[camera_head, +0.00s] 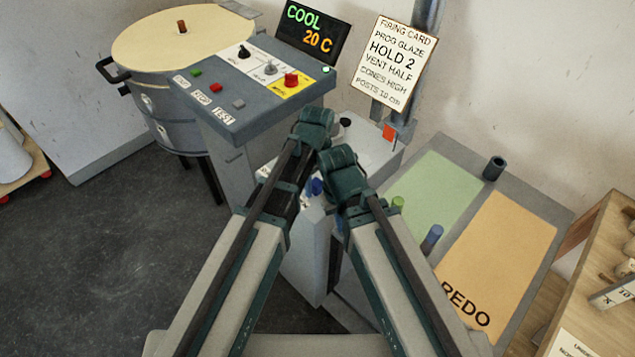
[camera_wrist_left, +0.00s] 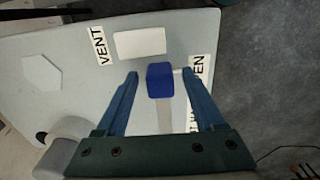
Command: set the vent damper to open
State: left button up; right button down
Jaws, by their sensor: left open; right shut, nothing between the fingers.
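In the left wrist view, a blue-capped lever (camera_wrist_left: 160,80) with a pale arm sits on a light grey panel (camera_wrist_left: 60,80). A VENT label (camera_wrist_left: 100,46) is on the panel left of the lever. A label ending in EN (camera_wrist_left: 200,68) is to its right, partly hidden by a finger. My left gripper (camera_wrist_left: 158,76) is open, with one finger on each side of the blue cap; I cannot tell whether either touches it. In the head view, a blue part (camera_head: 316,187) shows between my arms. My right gripper is hidden there behind my arm links.
A control console (camera_head: 240,125) with switches adjoins a round kiln (camera_head: 175,45) at upper left. A firing card (camera_head: 394,62) reading VENT HALF stands behind. A green-and-orange board (camera_head: 440,195) with small pegs is right. Wooden shelving (camera_head: 600,260) stands at far right. Dark floor lies left.

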aim_at(317, 183)
pick_arm(q)
notch_tip(317, 183, up, 13)
jog(key=p, duration=1.3)
jog(key=shift+r, duration=0.15)
jog(key=s+a+m, duration=0.3)
jog(key=a+m, duration=0.1)
jog(key=a, duration=0.4)
jog(key=s+a+m, duration=0.4)
jog(key=a, duration=0.4)
jog(key=s+d+m+y, duration=0.1)
jog(key=s+d+m, duration=0.3)
jog(key=d, duration=0.6)
jog(key=shift+s+m, duration=0.4)
jog(key=shift+s, duration=0.45)
jog(key=shift+s, duration=0.1)
